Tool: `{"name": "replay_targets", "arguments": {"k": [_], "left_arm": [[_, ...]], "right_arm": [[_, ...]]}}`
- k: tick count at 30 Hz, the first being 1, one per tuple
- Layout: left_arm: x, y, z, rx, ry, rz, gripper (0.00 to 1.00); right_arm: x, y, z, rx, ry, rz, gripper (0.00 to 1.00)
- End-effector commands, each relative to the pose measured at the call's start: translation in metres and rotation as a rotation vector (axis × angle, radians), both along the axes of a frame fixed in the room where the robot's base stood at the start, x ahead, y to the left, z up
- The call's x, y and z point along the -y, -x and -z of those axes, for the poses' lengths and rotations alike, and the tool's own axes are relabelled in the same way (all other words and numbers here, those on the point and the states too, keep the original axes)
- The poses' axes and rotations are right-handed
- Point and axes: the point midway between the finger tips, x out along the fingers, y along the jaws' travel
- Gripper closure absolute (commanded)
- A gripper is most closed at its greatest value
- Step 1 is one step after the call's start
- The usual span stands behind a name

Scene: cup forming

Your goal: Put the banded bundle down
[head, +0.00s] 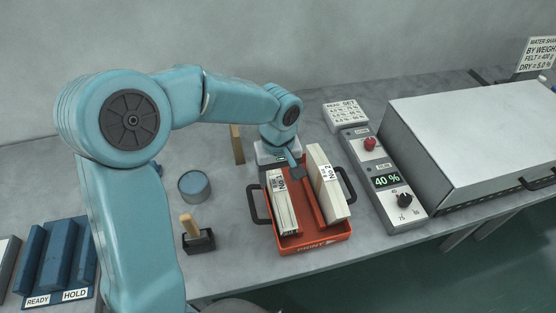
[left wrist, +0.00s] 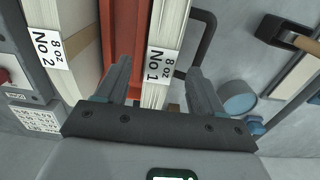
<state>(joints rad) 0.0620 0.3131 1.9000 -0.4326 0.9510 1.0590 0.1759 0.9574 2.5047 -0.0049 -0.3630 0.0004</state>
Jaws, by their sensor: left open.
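A pale bundle labelled "8 oz No 1" (head: 283,211) lies in the left compartment of the orange-red tray (head: 316,241). A second pale bundle labelled "No 2" (head: 329,185) stands in the right compartment, across the divider. My left gripper (head: 292,170) is over the far end of the No 1 bundle. In the left wrist view my open fingers (left wrist: 158,72) are on either side of the No 1 bundle (left wrist: 166,35), with gaps showing beside it. The No 2 bundle (left wrist: 62,25) is outside the fingers. My right gripper is out of view.
A control box (head: 383,180) reading 40 % and a large grey machine (head: 480,130) stand right of the tray. A blue-grey cup (head: 194,186) and a wooden-handled tool (head: 195,235) stand left.

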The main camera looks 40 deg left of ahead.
Motion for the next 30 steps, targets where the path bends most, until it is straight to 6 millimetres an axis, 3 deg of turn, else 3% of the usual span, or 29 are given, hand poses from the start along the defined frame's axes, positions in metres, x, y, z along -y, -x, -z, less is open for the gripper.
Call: {"name": "replay_targets", "arguments": {"k": [3, 10, 30], "left_arm": [[0.000, -0.001, -0.029, 0.005, 0.000, -0.001, 0.32], [0.000, 0.000, -0.062, 0.002, 0.001, -0.001, 0.32], [0.000, 0.000, -0.067, -0.001, 0.001, 0.000, 0.32]], "right_arm": [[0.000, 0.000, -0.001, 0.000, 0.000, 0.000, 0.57], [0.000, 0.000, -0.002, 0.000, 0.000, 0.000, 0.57], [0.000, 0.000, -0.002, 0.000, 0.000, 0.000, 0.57]]}}
